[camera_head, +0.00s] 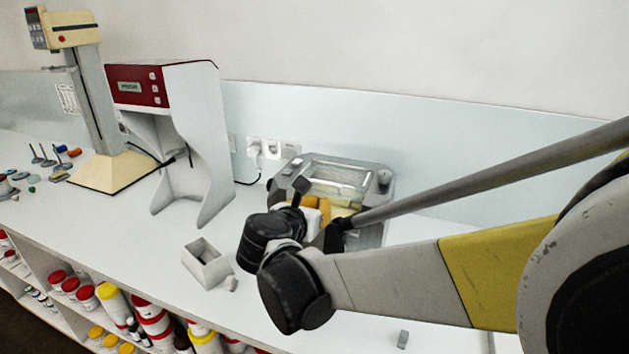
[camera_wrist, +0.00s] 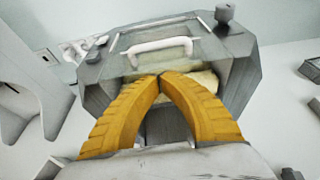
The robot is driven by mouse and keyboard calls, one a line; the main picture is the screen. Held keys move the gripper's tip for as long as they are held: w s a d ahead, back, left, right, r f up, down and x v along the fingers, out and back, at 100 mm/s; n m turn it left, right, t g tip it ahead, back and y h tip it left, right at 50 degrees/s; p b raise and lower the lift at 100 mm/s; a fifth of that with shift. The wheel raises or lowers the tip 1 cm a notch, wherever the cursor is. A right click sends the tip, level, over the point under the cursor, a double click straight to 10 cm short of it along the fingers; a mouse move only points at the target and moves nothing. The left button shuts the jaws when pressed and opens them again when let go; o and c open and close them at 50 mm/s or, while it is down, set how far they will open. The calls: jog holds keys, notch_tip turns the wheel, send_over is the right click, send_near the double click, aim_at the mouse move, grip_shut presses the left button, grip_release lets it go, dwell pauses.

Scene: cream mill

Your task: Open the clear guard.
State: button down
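The grey mill (camera_head: 377,190) stands on the bench against the back wall. Its clear guard (camera_head: 340,174) lies over the top in a frame and looks closed. In the wrist view, a white bar handle (camera_wrist: 158,47) spans the guard's near part, above cream-coloured material. My gripper (camera_wrist: 161,76) has its two yellow fingers bent together with tips meeting and nothing visible between them. The tips point at the mill, just below the handle in the picture; I cannot tell whether they touch it. In the head view my gripper (camera_head: 322,207) partly hides the mill's front.
A red and white machine (camera_head: 180,110) and a cream stand (camera_head: 95,110) are to the left. A small open white box (camera_head: 204,264) sits near the bench front. A wall socket (camera_head: 272,148) with a plug is behind. Jars (camera_head: 150,315) fill the shelf below.

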jog(key=shift+w+d+f, duration=0.1)
jog(key=shift+w, duration=0.2)
